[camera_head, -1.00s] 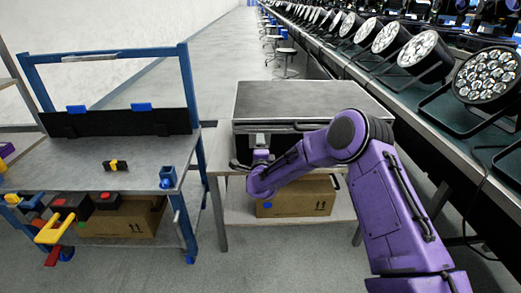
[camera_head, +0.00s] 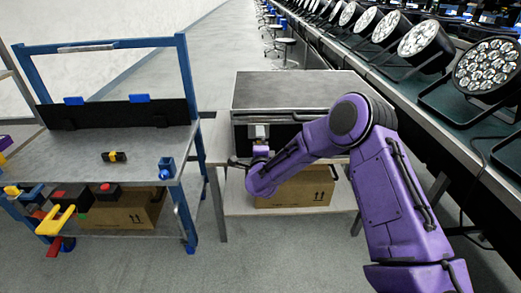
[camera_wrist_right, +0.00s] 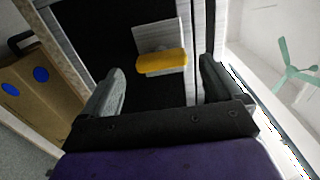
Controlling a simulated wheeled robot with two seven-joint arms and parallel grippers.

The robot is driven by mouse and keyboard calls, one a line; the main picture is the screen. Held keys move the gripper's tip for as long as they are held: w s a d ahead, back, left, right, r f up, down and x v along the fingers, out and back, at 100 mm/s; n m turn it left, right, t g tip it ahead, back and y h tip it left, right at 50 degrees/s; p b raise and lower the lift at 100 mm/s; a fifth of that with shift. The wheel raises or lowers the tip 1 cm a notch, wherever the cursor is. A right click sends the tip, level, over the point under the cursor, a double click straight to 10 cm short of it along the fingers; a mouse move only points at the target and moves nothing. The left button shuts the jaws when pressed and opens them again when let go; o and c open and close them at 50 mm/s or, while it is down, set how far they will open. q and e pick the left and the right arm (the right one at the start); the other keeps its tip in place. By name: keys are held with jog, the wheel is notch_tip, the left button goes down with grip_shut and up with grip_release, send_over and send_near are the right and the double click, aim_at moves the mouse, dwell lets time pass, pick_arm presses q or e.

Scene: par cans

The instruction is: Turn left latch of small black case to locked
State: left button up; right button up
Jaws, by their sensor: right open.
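The black case (camera_head: 295,90), with a grey-topped lid, stands on a table ahead of me. In the right wrist view its dark front (camera_wrist_right: 100,25) fills the middle. A latch with a yellow handle (camera_wrist_right: 162,62) on a silver plate sits on that front, the handle lying nearly crosswise. My right gripper (camera_wrist_right: 162,80) is open, its two fingers apart on either side of the latch in the picture, with nothing between them gripped. In the head view my right gripper (camera_head: 257,147) is at the case's front left; the latch's handle cannot be made out there. My left gripper is not in view.
A cardboard box (camera_head: 300,190) lies on the shelf below the case. A blue-framed workbench (camera_head: 100,140) stands at the left with small parts on it. A long table of par cans (camera_head: 487,70) runs along the right. The floor between bench and case is narrow.

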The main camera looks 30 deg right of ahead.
jog(key=v, duration=0.7)
jog(key=shift+s+a, duration=0.2)
jog(key=shift+s, duration=0.15)
